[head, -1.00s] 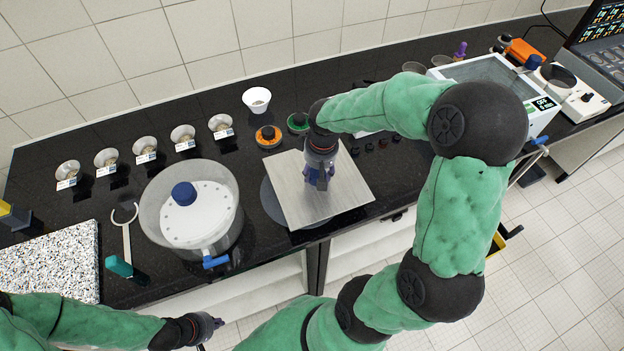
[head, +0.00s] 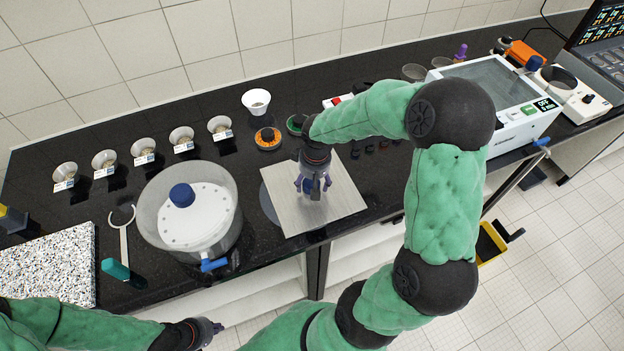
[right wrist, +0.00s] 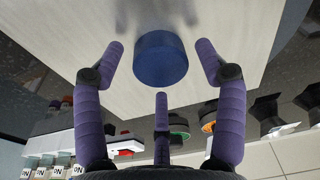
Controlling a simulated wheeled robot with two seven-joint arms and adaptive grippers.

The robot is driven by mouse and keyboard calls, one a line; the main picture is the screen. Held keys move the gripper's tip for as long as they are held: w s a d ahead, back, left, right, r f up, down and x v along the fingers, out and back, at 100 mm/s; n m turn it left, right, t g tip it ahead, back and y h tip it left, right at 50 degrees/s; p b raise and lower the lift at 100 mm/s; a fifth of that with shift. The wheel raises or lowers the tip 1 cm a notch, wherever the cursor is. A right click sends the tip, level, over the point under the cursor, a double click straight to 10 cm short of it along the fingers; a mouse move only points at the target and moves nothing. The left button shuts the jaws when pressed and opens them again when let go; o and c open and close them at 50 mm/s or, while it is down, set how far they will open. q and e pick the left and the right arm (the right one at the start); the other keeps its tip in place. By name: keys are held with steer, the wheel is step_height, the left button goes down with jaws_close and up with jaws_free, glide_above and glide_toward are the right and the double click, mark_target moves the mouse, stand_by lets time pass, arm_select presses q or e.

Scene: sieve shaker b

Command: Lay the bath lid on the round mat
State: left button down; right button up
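The bath lid (head: 340,205) is a pale square metal plate with a blue knob (right wrist: 160,58). It lies over the dark grey round mat (head: 268,204), covering most of it; the mat shows only at the left edge. The lid looks flat and overhangs the mat. My right gripper (head: 313,187) is above the lid, its purple fingers spread around the knob. In the right wrist view, the fingers stand clear of the knob. My left gripper (head: 212,328) is empty at the lower left, in front of the bench; its finger opening is too small to judge.
A clear pot with a white lid (head: 190,215) stands left of the mat. Orange and green round items (head: 268,138), a white bowl (head: 256,101) and several small dishes line the back. The uncovered water bath (head: 500,95) is at the right. The bench's front edge is close to the lid.

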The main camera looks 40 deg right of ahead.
steer(key=shift+r, duration=0.1)
step_height(320, 180, up, 12)
steer(key=s+p, duration=0.1)
steer(key=p, duration=0.1)
steer(key=shift+s+p, duration=0.2)
steer(key=shift+p, duration=0.2)
steer(key=shift+a, duration=0.1)
